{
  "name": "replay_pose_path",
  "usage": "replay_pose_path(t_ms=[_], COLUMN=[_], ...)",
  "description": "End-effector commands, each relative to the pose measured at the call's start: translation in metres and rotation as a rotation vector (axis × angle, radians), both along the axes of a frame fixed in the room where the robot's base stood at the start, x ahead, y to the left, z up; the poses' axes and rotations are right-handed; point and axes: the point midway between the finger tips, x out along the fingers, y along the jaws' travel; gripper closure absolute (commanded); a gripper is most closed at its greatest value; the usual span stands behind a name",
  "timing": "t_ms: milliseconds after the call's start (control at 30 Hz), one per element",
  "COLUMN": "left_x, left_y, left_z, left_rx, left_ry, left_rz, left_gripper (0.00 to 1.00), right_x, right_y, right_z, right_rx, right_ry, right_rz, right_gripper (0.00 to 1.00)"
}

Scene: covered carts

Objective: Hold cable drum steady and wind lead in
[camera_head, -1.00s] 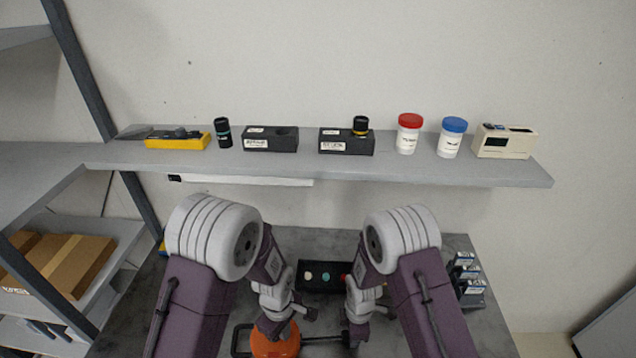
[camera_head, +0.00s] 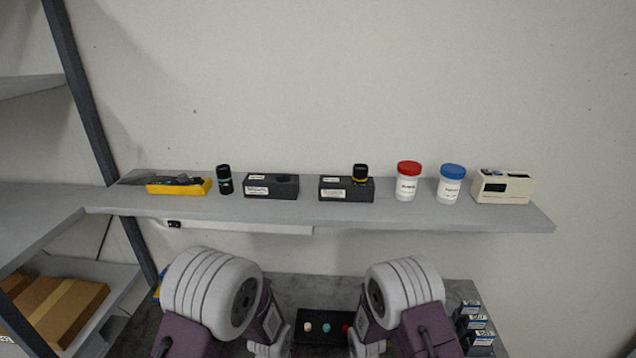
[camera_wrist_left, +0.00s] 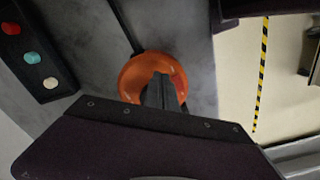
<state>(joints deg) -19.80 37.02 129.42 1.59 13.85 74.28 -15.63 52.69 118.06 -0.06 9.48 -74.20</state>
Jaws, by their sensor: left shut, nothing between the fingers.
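The orange cable drum (camera_wrist_left: 131,80) lies on the grey worktop in the left wrist view, partly hidden behind my left gripper. A dark, thin straight piece (camera_wrist_left: 124,27) runs from the drum to the top edge of that view; I cannot tell whether it is the lead or a handle. My left gripper (camera_wrist_left: 161,88) is shut and empty, its fingers in front of the drum; I cannot tell whether they touch it. The head view shows only upper parts of both my arms; the drum and both grippers are below its edge.
A black box with coloured buttons (camera_head: 308,338) sits on the worktop between my arms; it also shows in the left wrist view (camera_wrist_left: 47,68). A shelf (camera_head: 420,214) above holds jars, black blocks and a beige device. Small labelled boxes (camera_head: 478,337) stand at right.

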Motion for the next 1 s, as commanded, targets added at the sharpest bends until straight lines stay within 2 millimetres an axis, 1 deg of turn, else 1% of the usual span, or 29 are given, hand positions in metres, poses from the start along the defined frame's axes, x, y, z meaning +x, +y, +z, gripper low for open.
replay_pose_path(t_ms=[300,400,500,733,767,900,1000], left_x=[0.003,0.002,0.002,0.003,0.004,0.023,0.022], left_y=[-0.001,-0.001,-0.001,-0.001,-0.001,-0.003,-0.002], left_z=[0.045,0.056,0.060,0.060,0.061,0.071,0.070], left_rx=[-0.004,-0.003,-0.002,-0.003,-0.004,-0.009,-0.009], left_ry=[-0.009,-0.009,-0.007,-0.006,-0.007,-0.010,-0.006], left_rz=[-0.001,-0.002,-0.002,-0.002,-0.001,-0.001,-0.002], left_gripper=[1.00,1.00,1.00,1.00,1.00,1.00,1.00], right_x=[0.001,0.002,0.002,0.002,0.002,0.002,0.002], right_y=[0.001,0.001,0.001,0.001,0.001,0.001,0.001], right_z=[0.001,0.001,0.001,0.001,0.001,0.001,0.001], right_rx=[0.001,0.002,0.002,0.002,0.002,0.002,0.002], right_ry=[-0.004,-0.005,-0.005,-0.005,-0.005,-0.005,-0.005], right_rz=[0.000,0.001,0.001,0.001,0.001,0.001,0.000], right_gripper=[1.00,1.00,1.00,1.00,1.00,1.00,1.00])
